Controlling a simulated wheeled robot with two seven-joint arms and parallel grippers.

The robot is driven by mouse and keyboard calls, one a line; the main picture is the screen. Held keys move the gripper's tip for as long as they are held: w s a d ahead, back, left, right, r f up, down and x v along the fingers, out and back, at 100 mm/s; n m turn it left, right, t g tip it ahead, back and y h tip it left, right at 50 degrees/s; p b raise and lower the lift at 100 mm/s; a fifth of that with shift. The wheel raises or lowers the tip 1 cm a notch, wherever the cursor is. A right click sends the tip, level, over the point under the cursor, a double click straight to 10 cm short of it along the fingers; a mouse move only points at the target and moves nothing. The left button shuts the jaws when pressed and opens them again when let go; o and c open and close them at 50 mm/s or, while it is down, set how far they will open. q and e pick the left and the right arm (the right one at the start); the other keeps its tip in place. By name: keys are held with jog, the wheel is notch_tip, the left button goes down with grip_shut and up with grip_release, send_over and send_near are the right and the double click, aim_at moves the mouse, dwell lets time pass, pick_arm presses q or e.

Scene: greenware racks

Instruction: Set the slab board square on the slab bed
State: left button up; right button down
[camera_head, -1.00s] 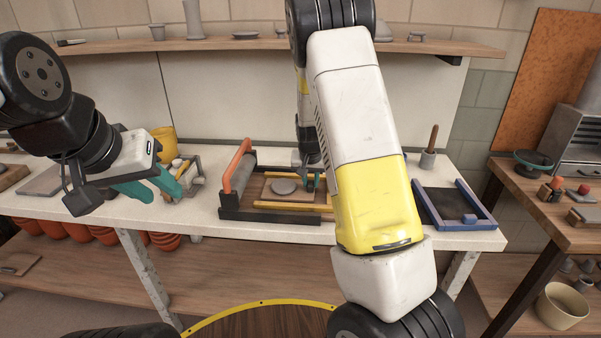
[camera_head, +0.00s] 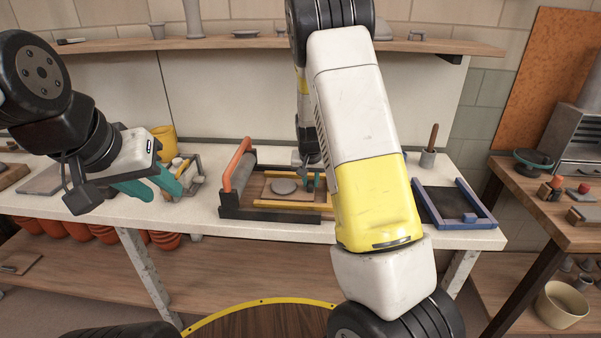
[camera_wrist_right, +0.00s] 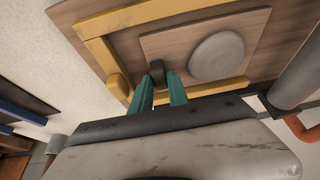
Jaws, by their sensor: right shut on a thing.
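The slab board (camera_wrist_right: 176,46) is a small wooden board with a flat grey disc (camera_wrist_right: 217,57) on it. It also shows in the head view (camera_head: 266,190). The slab bed (camera_wrist_right: 88,52) is a larger wooden surface with yellow rails (camera_wrist_right: 98,50). In the wrist view the board lies inside the rails, its edges looking roughly parallel to them; I cannot tell whether it rests flat. My right gripper (camera_wrist_right: 160,88) is shut on the board's dark grip block (camera_wrist_right: 157,70). My left gripper (camera_head: 168,194) is open and empty, left of the bed.
A grey roller with an orange handle (camera_head: 237,163) stands at the bed's left side. A blue-railed dark tray (camera_head: 440,203) lies to the right, near a grey pot with a wooden handle (camera_head: 428,158). A yellow pot (camera_head: 165,143) stands behind my left gripper. My right arm hides part of the bed.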

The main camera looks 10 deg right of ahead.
jog(key=c, duration=1.2)
grip_release()
jog(key=o, duration=0.5)
jog(key=shift+v, duration=3)
jog(key=shift+s, duration=0.1)
